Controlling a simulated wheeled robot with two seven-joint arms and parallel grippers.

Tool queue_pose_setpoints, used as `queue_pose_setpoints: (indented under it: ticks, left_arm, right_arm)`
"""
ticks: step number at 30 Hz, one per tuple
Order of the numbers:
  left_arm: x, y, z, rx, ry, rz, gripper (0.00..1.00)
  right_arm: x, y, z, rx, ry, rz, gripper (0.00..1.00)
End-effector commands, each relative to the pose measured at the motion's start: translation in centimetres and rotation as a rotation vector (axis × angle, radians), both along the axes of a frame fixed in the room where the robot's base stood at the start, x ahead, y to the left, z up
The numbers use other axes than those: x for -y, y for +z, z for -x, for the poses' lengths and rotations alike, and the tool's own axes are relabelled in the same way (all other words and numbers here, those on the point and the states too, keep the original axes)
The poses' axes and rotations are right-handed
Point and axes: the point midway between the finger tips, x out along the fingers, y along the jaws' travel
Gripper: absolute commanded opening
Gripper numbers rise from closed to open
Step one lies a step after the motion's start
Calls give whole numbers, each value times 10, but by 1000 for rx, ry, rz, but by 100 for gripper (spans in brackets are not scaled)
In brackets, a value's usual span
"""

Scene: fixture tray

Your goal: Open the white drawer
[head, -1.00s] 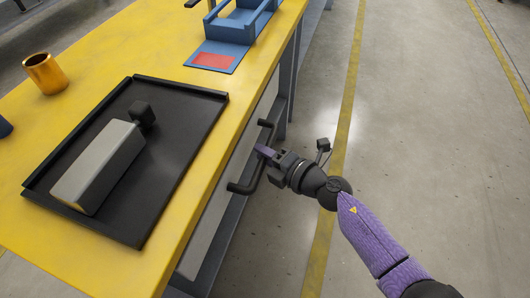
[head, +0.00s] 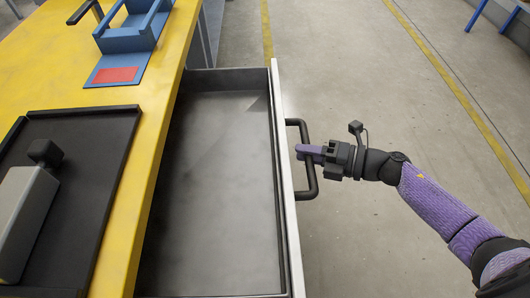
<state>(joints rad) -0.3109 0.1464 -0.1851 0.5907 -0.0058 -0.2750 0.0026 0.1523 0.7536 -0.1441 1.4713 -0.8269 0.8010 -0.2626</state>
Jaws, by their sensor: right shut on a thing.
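The white drawer (head: 283,180) is pulled well out from under the yellow table, and its dark, empty inside shows. Its black bar handle (head: 311,180) is on the outer face of the white front. My right arm comes in from the right. My left gripper is not in view.
The yellow table (head: 125,240) holds a black tray (head: 95,190) with a grey block (head: 22,215) in it. A blue fixture (head: 130,38) with a red patch stands at the far end. The floor right of the drawer is clear.

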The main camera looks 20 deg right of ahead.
Motion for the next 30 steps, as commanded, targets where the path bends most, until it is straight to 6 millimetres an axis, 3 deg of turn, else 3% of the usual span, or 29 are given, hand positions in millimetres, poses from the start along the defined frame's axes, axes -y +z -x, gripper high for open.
queue_pose_setpoints:
  ticks: [3, 9, 25, 26, 30]
  left_arm:
    - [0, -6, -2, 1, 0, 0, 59]
    - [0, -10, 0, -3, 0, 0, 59]
    - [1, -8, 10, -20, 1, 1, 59]
    - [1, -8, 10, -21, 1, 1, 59]
    - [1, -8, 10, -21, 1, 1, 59]
  right_arm:
    - [24, -3, 8, -4, -2, 3, 0]
    - [51, -1, 16, -1, -2, 2, 0]
    - [61, 0, 19, 0, -2, -1, 0]
    - [61, 0, 19, 0, -2, -1, 28]
    - [61, 0, 19, 0, -2, -1, 58]
